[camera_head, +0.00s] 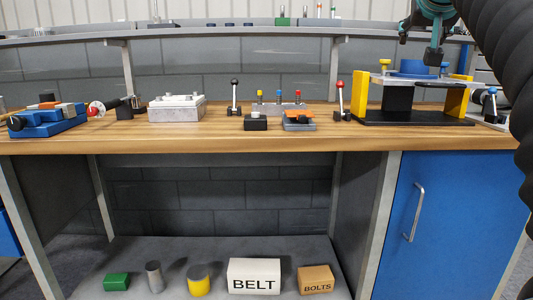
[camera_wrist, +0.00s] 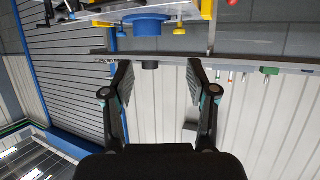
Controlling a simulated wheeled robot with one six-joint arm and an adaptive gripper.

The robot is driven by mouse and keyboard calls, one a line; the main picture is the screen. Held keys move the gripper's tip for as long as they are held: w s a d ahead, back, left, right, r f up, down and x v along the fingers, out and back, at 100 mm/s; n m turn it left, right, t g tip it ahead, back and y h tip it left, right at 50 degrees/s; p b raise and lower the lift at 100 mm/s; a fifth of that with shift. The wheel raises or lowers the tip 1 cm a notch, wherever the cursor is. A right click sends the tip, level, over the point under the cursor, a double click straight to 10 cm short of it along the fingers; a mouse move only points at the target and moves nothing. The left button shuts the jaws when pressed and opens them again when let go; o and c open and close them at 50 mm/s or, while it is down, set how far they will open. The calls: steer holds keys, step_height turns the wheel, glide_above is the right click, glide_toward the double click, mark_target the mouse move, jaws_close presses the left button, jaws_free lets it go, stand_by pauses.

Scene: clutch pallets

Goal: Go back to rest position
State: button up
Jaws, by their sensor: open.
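My gripper (camera_wrist: 158,82) is open and empty in the wrist view, its two black fingers spread apart. The wrist view is upside down, with the bench at the top and the wall and shelf beyond the fingers. In the head view part of my arm is at the upper right, above the black fixture (camera_head: 415,118) with yellow uprights. A blue round part (camera_head: 418,67) sits on that fixture; it also shows in the wrist view (camera_wrist: 149,24). I cannot see the fingertips clearly in the head view.
The wooden bench (camera_head: 220,136) carries a blue vise (camera_head: 48,122), a grey block (camera_head: 177,108) and levers with black and red knobs. A shelf (camera_head: 230,34) runs behind. Below stand a BELT box (camera_head: 254,276), a BOLTS box (camera_head: 316,279) and small cylinders. A blue cabinet (camera_head: 450,220) is at right.

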steer(key=s+a+f+n+g+y, duration=0.1)
steer(key=a+f+g, duration=0.1)
steer(key=f, duration=0.9)
steer(key=s+a+f+g+y, duration=0.1)
steer(key=f+g, duration=0.1)
steer(key=f, duration=0.8)
steer(key=s+a+f+n+g+y, duration=0.1)
steer(key=s+a+f, duration=0.4)
steer(key=s+f, duration=0.7)
steer(key=s+a+f+n+g+y+p, duration=0.1)
steer(key=s+a+f+n+g, duration=0.1)
steer(key=s+a+f, duration=0.4)
steer(key=s+f, duration=0.5)
steer(key=f, duration=0.1)
steer(key=shift+s+a+f+y+p, duration=0.2)
steer(key=shift+s+a+y+p, duration=0.1)
steer(key=shift+s+y, duration=0.1)
steer(key=shift+w, duration=0.1)
